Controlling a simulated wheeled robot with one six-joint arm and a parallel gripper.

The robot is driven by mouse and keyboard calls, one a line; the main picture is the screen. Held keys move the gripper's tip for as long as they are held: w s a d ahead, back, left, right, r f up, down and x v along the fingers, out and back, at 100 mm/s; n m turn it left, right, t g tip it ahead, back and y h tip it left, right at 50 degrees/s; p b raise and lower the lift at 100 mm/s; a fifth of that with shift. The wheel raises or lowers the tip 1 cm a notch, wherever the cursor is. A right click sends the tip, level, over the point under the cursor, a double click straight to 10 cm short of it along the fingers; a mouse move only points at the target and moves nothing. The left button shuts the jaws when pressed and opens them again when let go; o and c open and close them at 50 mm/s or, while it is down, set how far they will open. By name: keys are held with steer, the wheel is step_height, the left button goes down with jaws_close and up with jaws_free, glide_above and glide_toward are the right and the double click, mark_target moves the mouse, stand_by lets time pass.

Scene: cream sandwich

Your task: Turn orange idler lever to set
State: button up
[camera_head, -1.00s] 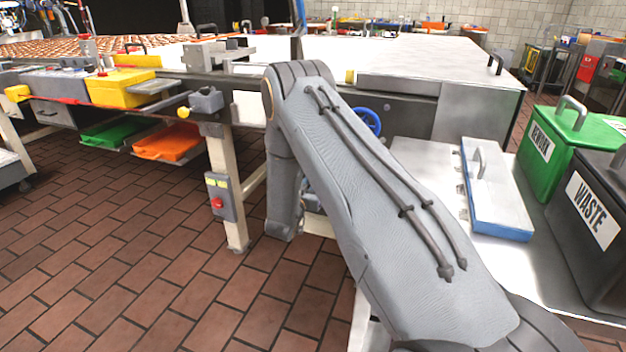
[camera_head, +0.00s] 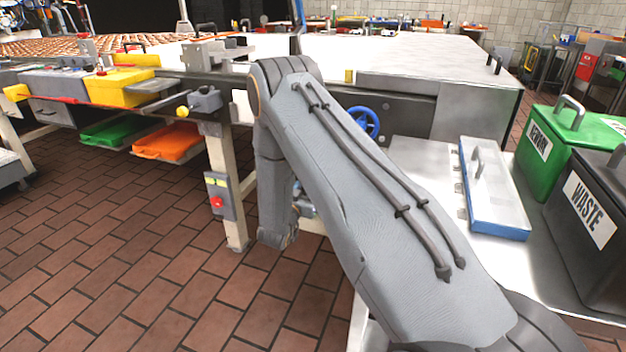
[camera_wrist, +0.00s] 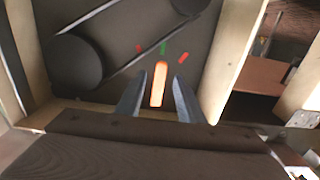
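The orange idler lever (camera_wrist: 158,84) shows in the wrist view as a short, nearly upright bar on a dark panel. Its upper end points close to a green mark (camera_wrist: 163,48), with a red mark on each side. My gripper (camera_wrist: 158,92) is open, with one dark finger to the left and one to the right of the lever. Gaps show between the lever and both fingers. I cannot tell how far the fingertips are from the panel. In the head view the lever and my gripper are hidden.
A belt runs over a dark roller (camera_wrist: 73,62) left of the lever. Pale frame posts (camera_wrist: 236,55) flank the panel. In the head view a blue handwheel (camera_head: 364,121) sits beside my arm, under the table (camera_head: 400,55). A green bin (camera_head: 560,150) and a waste bin (camera_head: 592,215) stand right.

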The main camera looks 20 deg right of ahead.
steer(key=v, duration=0.4)
stand_by(0.4)
